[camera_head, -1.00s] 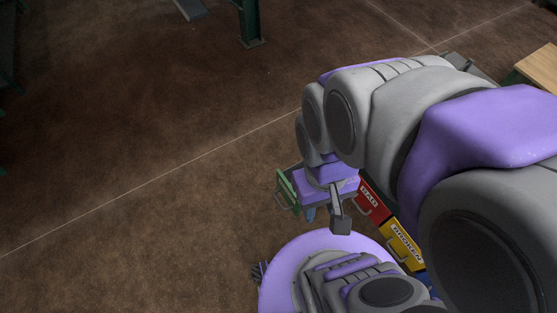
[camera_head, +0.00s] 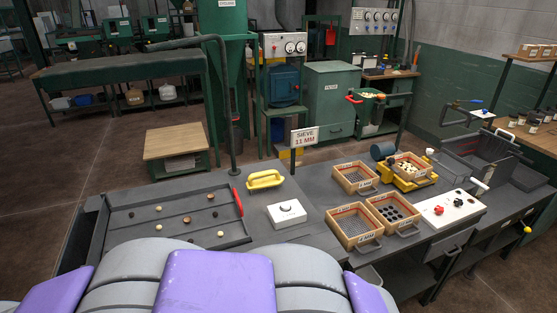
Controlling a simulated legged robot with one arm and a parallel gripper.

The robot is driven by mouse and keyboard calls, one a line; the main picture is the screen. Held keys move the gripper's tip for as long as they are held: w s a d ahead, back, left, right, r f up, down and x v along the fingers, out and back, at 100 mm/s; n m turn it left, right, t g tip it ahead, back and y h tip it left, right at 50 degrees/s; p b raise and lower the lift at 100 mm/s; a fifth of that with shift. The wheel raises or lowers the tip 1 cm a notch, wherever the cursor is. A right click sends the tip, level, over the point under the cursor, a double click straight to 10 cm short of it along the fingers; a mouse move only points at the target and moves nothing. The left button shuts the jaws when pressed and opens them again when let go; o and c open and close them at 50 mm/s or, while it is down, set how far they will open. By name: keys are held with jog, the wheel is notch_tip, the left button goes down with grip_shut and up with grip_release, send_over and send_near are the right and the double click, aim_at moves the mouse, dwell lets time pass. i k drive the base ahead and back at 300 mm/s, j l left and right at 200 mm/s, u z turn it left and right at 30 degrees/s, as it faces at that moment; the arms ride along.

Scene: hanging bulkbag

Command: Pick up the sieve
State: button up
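Wood-framed sieves with mesh or perforated floors and metal handles sit on the grey workbench (camera_head: 262,222), right of centre. One sieve (camera_head: 336,185) is at the back, one (camera_head: 329,226) is at the front left, and one with larger dark holes (camera_head: 412,222) is at the front right. Another sieve (camera_head: 425,163) holding pale pieces sits on a yellow machine (camera_head: 400,184). A sign (camera_head: 304,137) reads "SIEVE 11 MM"; the front-left sieve's label is too small to read surely. My gripper is out of view; only my arm's grey and purple links show at the bottom.
A shallow tray (camera_head: 120,222) with several small balls and a red handle lies at left.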

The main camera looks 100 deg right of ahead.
aim_at(413, 169)
jog(key=z, duration=4.35)
jog(key=u, duration=0.5)
jog(key=k+u, duration=0.1)
jog(key=u, duration=0.85)
jog(key=k+u, duration=0.1)
jog(key=u, duration=1.35)
jog(key=j+u, duration=0.1)
jog(key=u, duration=0.4)
jog(key=k+j+u, duration=0.1)
jog(key=u, duration=0.4)
jog(key=z, duration=2.35)
